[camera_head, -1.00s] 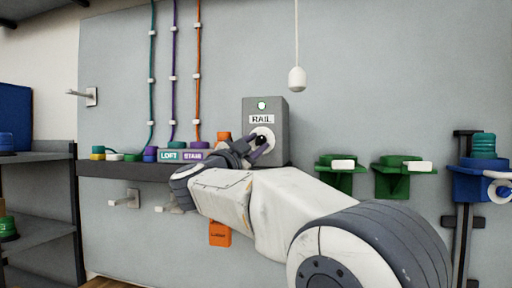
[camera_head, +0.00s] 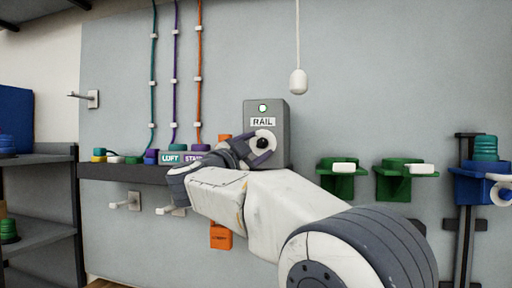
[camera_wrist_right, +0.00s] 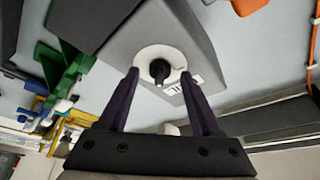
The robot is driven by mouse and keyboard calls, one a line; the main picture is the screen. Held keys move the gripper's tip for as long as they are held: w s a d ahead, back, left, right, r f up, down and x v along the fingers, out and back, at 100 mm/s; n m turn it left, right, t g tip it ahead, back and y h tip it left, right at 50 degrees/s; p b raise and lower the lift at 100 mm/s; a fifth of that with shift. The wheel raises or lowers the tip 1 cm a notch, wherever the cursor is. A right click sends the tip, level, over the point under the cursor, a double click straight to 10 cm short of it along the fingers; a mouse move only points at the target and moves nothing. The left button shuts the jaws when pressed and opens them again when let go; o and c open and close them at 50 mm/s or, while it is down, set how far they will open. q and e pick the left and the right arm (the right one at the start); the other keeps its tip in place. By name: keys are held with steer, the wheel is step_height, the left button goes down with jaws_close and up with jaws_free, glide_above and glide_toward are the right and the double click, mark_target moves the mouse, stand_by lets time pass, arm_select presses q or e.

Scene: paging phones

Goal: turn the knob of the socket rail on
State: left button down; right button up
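The socket rail's grey box (camera_head: 279,125), labelled RAIL, is fixed to the wall panel. A small pale round lamp (camera_head: 262,107) sits above the label. The knob (camera_head: 262,142) has a black grip on a white round dial, which also shows in the right wrist view (camera_wrist_right: 160,72). My right gripper (camera_head: 258,151) is at the box front. In the right wrist view its dark fingers (camera_wrist_right: 160,76) are apart, one on each side of the knob, with gaps to the black grip. My left gripper is not in view.
LOFT and STAIR boxes (camera_head: 172,158) stand on a dark shelf (camera_head: 120,172) left of my right gripper. A white pull cord (camera_head: 298,82) hangs to the box's upper right. Green brackets (camera_head: 342,168) are on the wall at right. An orange tag (camera_head: 221,238) hangs below.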

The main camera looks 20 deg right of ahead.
steer(key=b+v, duration=0.4)
steer(key=v, duration=0.6)
steer(key=shift+s+a, duration=0.2)
